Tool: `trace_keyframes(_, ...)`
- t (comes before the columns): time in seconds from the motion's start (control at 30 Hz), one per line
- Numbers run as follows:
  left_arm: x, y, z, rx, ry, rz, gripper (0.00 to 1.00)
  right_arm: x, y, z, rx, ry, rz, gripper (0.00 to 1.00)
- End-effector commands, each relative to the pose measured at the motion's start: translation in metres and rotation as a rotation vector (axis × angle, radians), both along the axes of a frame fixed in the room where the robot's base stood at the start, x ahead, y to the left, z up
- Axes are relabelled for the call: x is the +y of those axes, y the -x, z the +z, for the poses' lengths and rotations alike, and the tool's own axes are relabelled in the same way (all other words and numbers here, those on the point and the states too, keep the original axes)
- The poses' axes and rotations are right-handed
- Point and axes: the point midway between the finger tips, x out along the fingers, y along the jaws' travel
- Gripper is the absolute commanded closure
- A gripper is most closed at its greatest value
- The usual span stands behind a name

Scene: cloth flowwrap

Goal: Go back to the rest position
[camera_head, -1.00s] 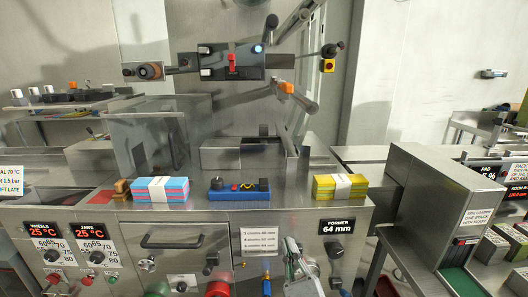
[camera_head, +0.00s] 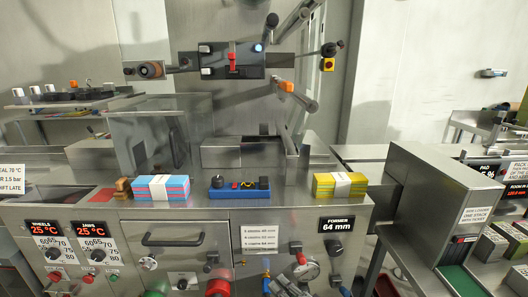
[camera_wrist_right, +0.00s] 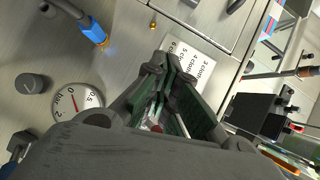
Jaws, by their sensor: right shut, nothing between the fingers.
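My right gripper (camera_head: 283,286) is at the bottom edge of the head view, in front of the machine's front panel, low and mostly cut off by the frame. In the right wrist view its dark fingers (camera_wrist_right: 172,88) are together with nothing held between them. A white label with printed lines (camera_wrist_right: 190,68) is on the panel behind the fingers. My left gripper is not in view.
A blue-pink stack (camera_head: 172,194), a blue tool with a level (camera_head: 225,193) and a yellow stack (camera_head: 322,190) lie on the worktop above. A steel box (camera_head: 420,200) stands at the right.

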Motion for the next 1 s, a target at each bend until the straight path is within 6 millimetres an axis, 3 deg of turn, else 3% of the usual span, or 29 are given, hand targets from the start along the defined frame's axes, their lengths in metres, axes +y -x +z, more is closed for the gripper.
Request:
trace_keyframes(0.47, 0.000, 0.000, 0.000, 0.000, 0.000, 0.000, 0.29, -0.049, 0.036, -0.065, 0.088, 0.603, 0.134, 1.00)
trace_keyframes(1.0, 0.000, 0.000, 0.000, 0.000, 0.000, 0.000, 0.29, -0.134, 0.107, -0.116, 0.293, 1.152, 0.409, 1.00)
